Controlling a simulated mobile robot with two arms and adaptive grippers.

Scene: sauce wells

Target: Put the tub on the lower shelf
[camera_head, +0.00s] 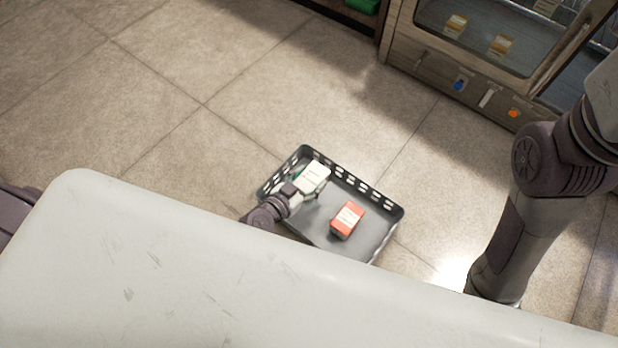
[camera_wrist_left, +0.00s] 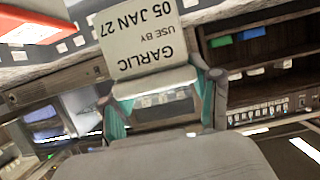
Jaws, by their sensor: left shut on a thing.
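A tub with a white label (camera_head: 316,174) is between the fingers of my left gripper (camera_head: 306,185) in the head view. In the left wrist view the tub (camera_wrist_left: 140,45) shows its label upside down, reading garlic, use by 05 Jan 27. The teal finger pads of the left gripper (camera_wrist_left: 165,103) press on its two sides. The tub appears over the left part of a black tray (camera_head: 386,203); I cannot tell whether it touches the tray. My right arm is at the right, its gripper hidden. In the left wrist view, open shelves stand at the right (camera_wrist_left: 262,80).
A red tub (camera_head: 347,219) sits in the tray, right of the held one. A glass-fronted cabinet (camera_head: 400,50) with several tubs inside stands at upper right. A green container (camera_head: 363,5) is at the top edge. The tiled floor (camera_head: 150,90) at left is clear.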

